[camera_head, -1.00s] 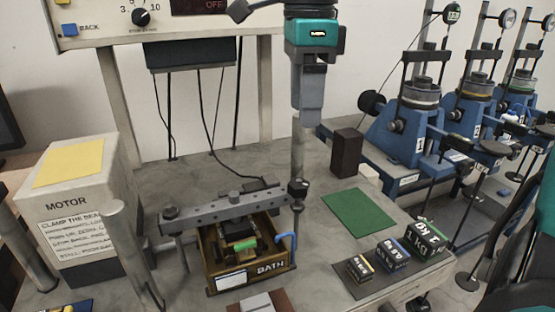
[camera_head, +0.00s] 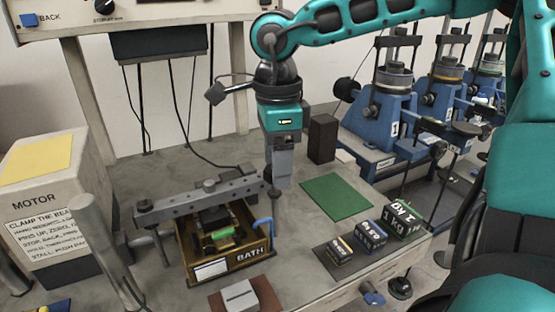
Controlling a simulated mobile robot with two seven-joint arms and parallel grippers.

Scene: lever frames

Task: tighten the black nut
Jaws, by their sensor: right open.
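The black nut (camera_head: 272,194) sits at the right end of the grey beam, on an upright rod, and is partly hidden by my gripper. My right gripper (camera_head: 281,186) points straight down with its fingertips at the nut's height in the picture. It is open. I cannot tell whether the fingers are around the nut or in front of it. The grey beam (camera_head: 180,206) lies across the brown box marked BATH (camera_head: 238,264). My left gripper is not in view.
A motor box (camera_head: 45,190) stands at the left. A green mat (camera_head: 337,197), a dark upright block (camera_head: 322,138) and several labelled weights (camera_head: 371,236) are at the right. Blue machines (camera_head: 385,125) stand behind. The BATH box has a blue hook (camera_head: 263,224).

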